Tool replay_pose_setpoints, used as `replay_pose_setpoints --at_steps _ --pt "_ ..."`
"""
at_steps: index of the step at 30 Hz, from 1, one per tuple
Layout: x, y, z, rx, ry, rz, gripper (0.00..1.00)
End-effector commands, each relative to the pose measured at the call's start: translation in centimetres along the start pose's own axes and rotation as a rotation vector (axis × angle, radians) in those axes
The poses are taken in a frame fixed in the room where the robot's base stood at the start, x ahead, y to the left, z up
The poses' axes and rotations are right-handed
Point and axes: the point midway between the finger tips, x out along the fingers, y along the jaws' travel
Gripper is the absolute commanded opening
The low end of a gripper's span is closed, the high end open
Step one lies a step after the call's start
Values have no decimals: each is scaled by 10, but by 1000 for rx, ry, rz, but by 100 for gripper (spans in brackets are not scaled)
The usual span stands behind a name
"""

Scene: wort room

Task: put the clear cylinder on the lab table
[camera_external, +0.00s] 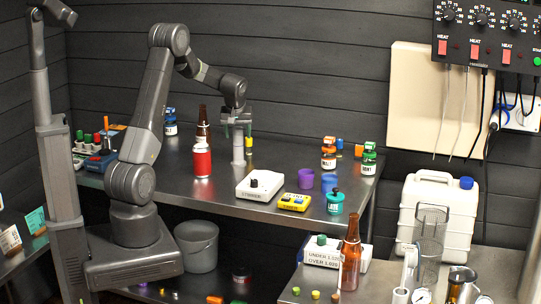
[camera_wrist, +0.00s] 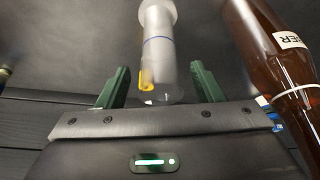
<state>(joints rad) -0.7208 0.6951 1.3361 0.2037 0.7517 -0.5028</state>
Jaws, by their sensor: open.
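A clear cylinder (camera_external: 238,151) stands upright on the dark lab table (camera_external: 285,212), near its back. My gripper (camera_external: 237,121) is open, pointing down at the cylinder's upper end. In the wrist view, the cylinder (camera_wrist: 159,45), with a blue line round it, shows between and beyond the two green fingers of my gripper (camera_wrist: 161,86). Gaps show on both sides of it, so nothing is gripped. Another clear, tall vessel (camera_external: 428,255) stands at the lower right in the external view, on a separate surface.
A brown bottle (camera_external: 203,128) stands close left of the cylinder; it shows at right in the wrist view (camera_wrist: 265,50). Purple and blue cups and small jars stand to the right.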

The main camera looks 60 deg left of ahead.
Motion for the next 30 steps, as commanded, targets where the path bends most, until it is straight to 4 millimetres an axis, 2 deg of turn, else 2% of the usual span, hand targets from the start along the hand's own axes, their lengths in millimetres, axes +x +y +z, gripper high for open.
replay_pose_setpoints --at_steps 6,12,18,30 --pt "-46 0 0 -1 4 2 61" --pt "-75 0 -1 -2 3 2 61" --pt "-86 0 0 -1 0 1 61" --pt "-86 0 0 -1 0 0 61"
